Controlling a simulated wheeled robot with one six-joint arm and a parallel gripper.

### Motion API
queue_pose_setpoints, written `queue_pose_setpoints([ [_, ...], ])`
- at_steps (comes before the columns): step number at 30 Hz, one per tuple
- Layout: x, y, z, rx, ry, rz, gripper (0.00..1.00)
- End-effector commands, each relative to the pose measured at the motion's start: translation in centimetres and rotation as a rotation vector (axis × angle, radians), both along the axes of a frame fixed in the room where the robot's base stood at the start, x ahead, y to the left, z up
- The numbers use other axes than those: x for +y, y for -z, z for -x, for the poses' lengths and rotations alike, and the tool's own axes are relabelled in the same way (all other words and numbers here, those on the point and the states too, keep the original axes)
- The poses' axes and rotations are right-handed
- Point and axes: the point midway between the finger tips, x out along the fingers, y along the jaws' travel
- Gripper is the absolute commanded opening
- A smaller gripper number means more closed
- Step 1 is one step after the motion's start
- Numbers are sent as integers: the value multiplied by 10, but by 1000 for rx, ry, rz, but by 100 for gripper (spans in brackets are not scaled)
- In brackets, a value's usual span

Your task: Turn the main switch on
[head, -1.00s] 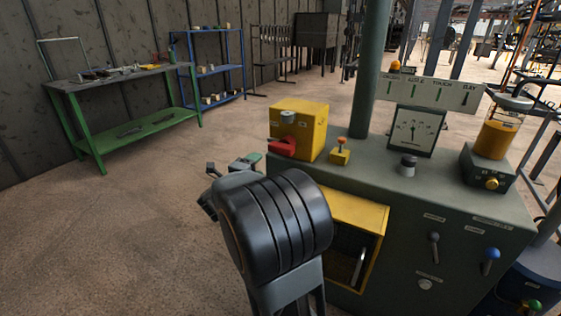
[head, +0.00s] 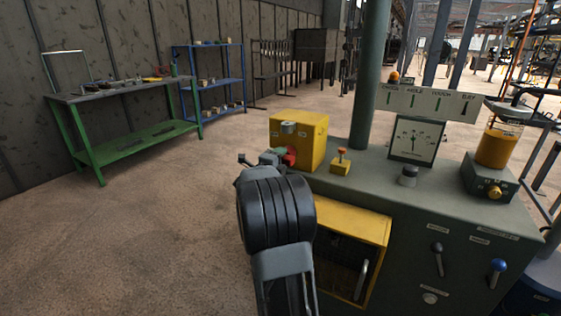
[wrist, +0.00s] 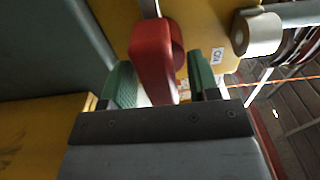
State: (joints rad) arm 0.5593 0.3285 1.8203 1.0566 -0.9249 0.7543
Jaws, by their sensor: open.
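The main switch appears to be the red lever (head: 290,155) on the left face of a yellow box (head: 310,138) on the grey-green console. Part of the lever is hidden behind my gripper (head: 271,157) in the head view. In the wrist view the red lever (wrist: 152,60) stands between the two green-padded fingers of my gripper (wrist: 161,80). My gripper is open, with a gap visible at the right finger; contact on the left side I cannot tell. A small white label (wrist: 217,56) on the box is too small to read surely.
The console top (head: 375,180) also carries a small yellow block with an orange knob (head: 341,160), a gauge (head: 414,138) and a jar of orange liquid (head: 497,147). A yellow-framed opening (head: 345,219) is below. A green workbench (head: 130,145) stands left; floor between is clear.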

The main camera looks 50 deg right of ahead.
Motion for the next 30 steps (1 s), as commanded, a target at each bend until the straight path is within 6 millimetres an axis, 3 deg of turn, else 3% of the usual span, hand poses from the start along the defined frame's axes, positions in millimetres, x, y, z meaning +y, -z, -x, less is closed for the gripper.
queue_pose_setpoints([
  [11,-3,0,0,1,0,0,54],
  [27,-3,0,-1,1,0,0,3],
  [30,-3,0,-1,1,0,0,0],
])
